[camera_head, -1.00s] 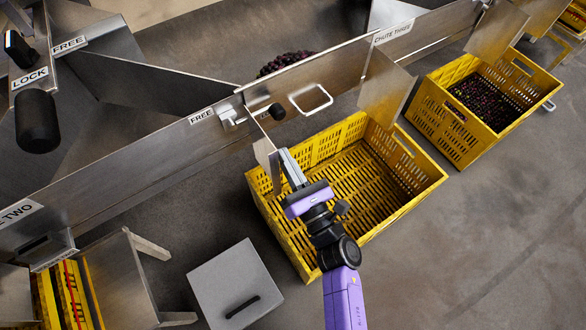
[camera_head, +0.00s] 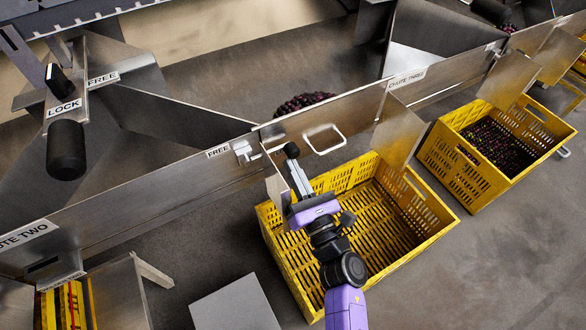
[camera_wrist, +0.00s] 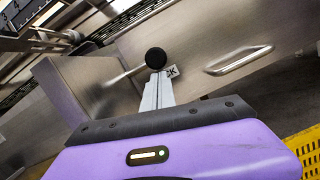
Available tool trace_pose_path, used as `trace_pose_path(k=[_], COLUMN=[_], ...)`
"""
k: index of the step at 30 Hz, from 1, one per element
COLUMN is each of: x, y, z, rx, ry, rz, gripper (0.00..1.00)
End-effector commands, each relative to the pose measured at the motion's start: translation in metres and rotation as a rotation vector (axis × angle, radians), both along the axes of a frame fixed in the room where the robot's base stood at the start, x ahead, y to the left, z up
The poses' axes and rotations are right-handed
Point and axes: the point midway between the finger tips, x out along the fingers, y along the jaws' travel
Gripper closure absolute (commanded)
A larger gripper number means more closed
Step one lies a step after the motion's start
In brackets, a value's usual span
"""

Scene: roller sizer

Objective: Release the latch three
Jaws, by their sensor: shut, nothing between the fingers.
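Latch three (camera_head: 245,154) is a small metal block on the chute three panel, with a rod ending in a black knob (camera_head: 291,149). The rod points right, away from the FREE label (camera_head: 218,151). In the wrist view the black knob (camera_wrist: 155,58) stands at the fingertips, with its rod running left and down. It partly covers a label of which "CK" (camera_wrist: 172,71) shows. My gripper (camera_head: 293,165) is shut and empty, its tips right at the knob. Whether they touch it I cannot tell. The fingers (camera_wrist: 155,88) also show in the wrist view.
A gate with a wire handle (camera_head: 325,138) is right of the knob. An empty yellow crate (camera_head: 412,251) stands below my arm; another crate (camera_head: 455,163) holds dark fruit. A grey box (camera_head: 235,305) and chute two's panel (camera_head: 60,240) lie left.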

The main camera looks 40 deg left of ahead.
Motion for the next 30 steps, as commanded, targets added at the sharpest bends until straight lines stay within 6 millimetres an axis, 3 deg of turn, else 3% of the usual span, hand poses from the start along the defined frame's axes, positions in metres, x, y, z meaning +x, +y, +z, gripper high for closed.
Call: trace_pose_path(k=[17,30], x=[0.004,0.007], y=[-0.002,-0.004], z=[0.011,0.043], rx=[-0.044,-0.178], ry=[-0.113,-0.439], rz=[-0.001,-0.003], gripper=[1.0,1.0])
